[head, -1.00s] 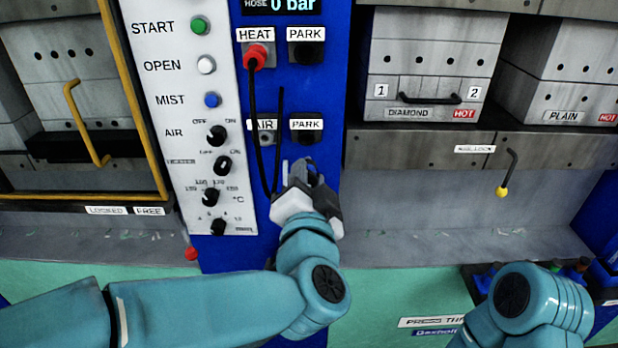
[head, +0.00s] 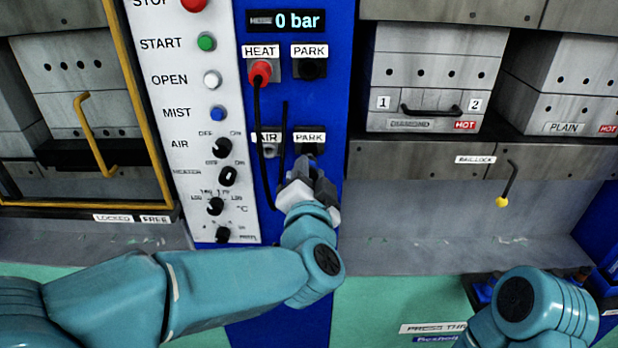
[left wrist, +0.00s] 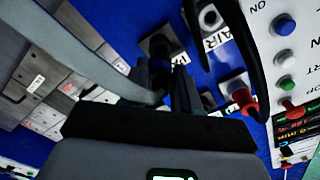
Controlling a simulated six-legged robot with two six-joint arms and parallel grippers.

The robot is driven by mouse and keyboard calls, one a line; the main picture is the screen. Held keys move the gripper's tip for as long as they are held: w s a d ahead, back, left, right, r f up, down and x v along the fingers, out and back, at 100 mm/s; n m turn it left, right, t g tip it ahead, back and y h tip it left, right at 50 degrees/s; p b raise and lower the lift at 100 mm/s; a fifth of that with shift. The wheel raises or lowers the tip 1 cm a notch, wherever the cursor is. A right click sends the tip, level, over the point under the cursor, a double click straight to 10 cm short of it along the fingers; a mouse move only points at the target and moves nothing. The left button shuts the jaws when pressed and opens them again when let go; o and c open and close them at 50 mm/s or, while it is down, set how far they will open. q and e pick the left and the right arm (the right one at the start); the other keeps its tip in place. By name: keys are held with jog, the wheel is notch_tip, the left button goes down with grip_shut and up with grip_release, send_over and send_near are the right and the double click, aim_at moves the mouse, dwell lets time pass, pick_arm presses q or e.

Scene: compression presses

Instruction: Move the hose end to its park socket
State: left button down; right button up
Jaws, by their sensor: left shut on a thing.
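My left gripper (head: 308,172) is shut just below the lower PARK socket (head: 311,149), which it partly covers. In the left wrist view its fingers (left wrist: 168,88) point at the dark park socket (left wrist: 160,46). The held hose end is mostly hidden between the fingers; I cannot tell whether it touches the socket. A thin black hose (head: 284,125) rises beside the gripper. The grey AIR socket (head: 269,146) to the left has no plug visible in it; it also shows in the left wrist view (left wrist: 210,18). My right gripper is out of view.
A red plug (head: 261,72) sits in the HEAT socket, its black hose hanging beside the AIR socket. The upper PARK socket (head: 309,68) looks empty. A control panel (head: 190,110) with buttons and knobs stands left. A yellow-tipped lever (head: 507,186) hangs right.

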pick_arm(q)
jog(key=shift+w, duration=0.35)
jog(key=shift+s, duration=0.1)
jog(key=shift+p, duration=0.65)
dwell(1.1)
jog(key=shift+w+p, duration=0.7)
jog(key=shift+w, duration=1)
jog(key=c, duration=0.7)
grip_release()
jog(key=shift+c, duration=0.2)
jog(key=s+b, duration=0.3)
jog(key=s, duration=1.3)
jog(key=shift+s, duration=0.15)
